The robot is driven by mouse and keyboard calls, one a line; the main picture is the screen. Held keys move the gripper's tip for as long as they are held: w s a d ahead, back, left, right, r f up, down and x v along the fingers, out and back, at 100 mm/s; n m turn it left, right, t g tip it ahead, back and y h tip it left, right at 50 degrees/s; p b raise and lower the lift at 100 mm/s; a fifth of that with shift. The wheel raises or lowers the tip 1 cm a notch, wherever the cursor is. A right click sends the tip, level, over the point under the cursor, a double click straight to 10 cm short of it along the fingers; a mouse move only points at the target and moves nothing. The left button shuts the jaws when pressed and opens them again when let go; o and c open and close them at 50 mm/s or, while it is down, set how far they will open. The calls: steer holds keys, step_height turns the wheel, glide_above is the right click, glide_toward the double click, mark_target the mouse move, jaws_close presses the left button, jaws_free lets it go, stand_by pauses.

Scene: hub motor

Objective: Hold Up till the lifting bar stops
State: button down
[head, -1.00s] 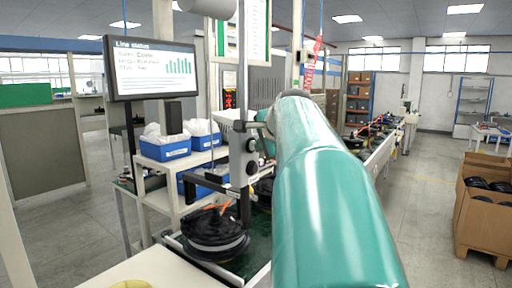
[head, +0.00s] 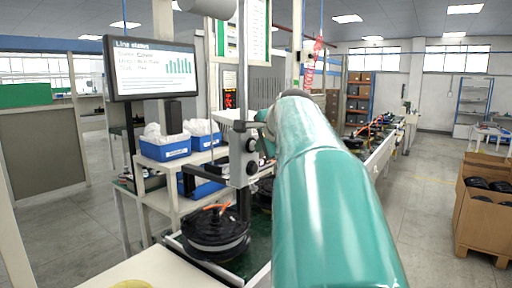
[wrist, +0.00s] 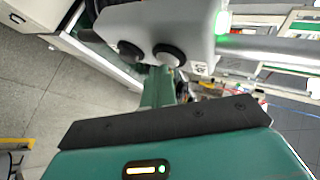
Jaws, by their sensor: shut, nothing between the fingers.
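The lifting post with a grey control box (head: 243,152) stands left of my arm in the head view. A dark lifting bar (head: 208,176) reaches left from it, above a black hub motor (head: 215,232) with an orange cable. In the wrist view the pale control box (wrist: 160,25) has two dark round buttons, a left one (wrist: 130,50) and a right one (wrist: 168,55). A green light glows at its right. My gripper (wrist: 166,76) is shut and empty, its tip at or just below the right button; contact cannot be told. In the head view my arm hides it.
A status screen (head: 152,68) and blue bins (head: 165,148) on a white shelf stand left of the post. A conveyor line (head: 378,148) runs back on the right. A cardboard box (head: 483,215) stands far right. Floor between is clear.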

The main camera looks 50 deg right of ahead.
steer(key=shift+s, duration=0.1)
stand_by(0.3)
steer(key=shift+s+d, duration=0.1)
steer(key=shift+s, duration=0.75)
steer(key=s, duration=0.5)
steer(key=shift+d, duration=0.2)
stand_by(0.7)
